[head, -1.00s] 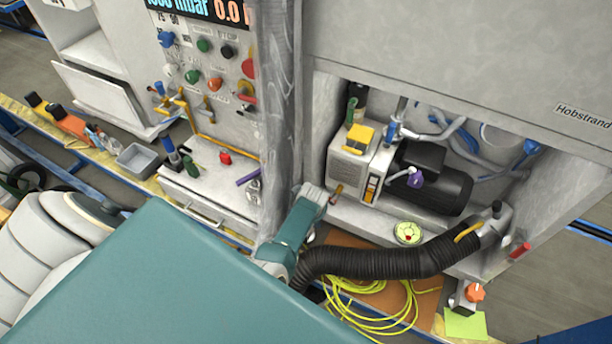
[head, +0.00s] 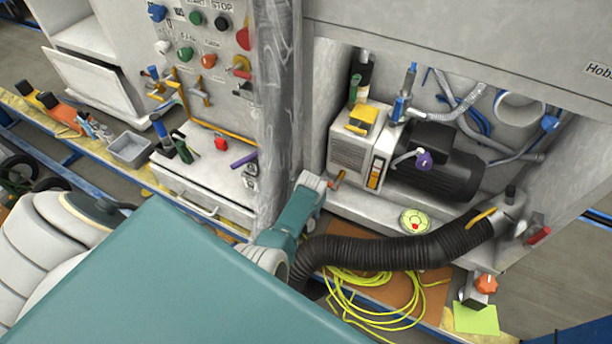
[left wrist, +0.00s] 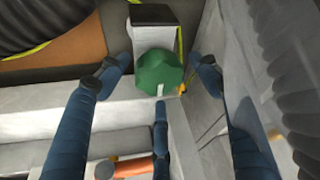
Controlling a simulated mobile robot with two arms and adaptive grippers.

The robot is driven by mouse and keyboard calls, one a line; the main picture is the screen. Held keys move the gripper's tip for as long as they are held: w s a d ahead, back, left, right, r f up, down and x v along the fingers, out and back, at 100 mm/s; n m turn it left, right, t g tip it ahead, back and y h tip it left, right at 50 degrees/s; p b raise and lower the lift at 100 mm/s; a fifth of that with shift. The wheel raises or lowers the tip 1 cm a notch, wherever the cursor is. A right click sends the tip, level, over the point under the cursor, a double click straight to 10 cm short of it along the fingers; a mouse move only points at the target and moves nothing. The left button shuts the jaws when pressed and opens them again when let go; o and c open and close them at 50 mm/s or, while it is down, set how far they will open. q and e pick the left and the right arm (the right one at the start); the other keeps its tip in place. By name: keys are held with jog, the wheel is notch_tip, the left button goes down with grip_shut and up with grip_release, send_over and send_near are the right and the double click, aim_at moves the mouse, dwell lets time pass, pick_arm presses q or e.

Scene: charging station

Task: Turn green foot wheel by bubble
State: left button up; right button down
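The green foot wheel (left wrist: 159,73) shows in the left wrist view, below a grey block with a dark top, with a white mark on its rim. My left gripper (left wrist: 160,82) has its three blue fingers spread around the wheel, two at the sides and one below. The fingertips look close to the wheel; I cannot tell whether any touches it. In the head view the green wheel and my left gripper are hidden. The round yellow-green bubble level (head: 415,221) lies on the station's lower ledge, with a red spot near its lower edge. My right gripper is not in view.
A black corrugated hose (head: 390,252) runs across the front, above a coiled yellow cable (head: 365,300). An orange foot wheel (head: 486,284) stands at the right beside a green note (head: 476,318). A pump (head: 428,172) sits in the bay. A wall flanks the left gripper's right side.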

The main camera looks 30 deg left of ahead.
pick_arm(q)
jog(key=c, duration=0.8)
jog(key=shift+c, duration=0.4)
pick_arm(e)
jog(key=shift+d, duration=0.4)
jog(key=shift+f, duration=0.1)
pick_arm(q)
jog(key=shift+a, duration=0.1)
jog(key=shift+w+n+y+b, duration=0.15)
jog(key=shift+n+y+b, duration=0.15)
jog(key=shift+n+b, duration=0.7)
jog(key=n+g+b, duration=0.1)
jog(key=n+b, duration=0.1)
jog(key=b, duration=0.1)
jog(key=n+g+b, duration=0.1)
jog(key=n+b, duration=0.2)
jog(key=n+g+y+b, duration=0.1)
jog(key=n+b, duration=0.2)
jog(key=b, duration=0.1)
jog(key=shift+w+f, duration=0.15)
jog(key=shift+w, duration=0.1)
jog(key=shift+a+r+n+g+b, duration=0.1)
jog(key=shift+r+n+g+b, duration=0.1)
jog(key=shift+n+g+b, duration=0.8)
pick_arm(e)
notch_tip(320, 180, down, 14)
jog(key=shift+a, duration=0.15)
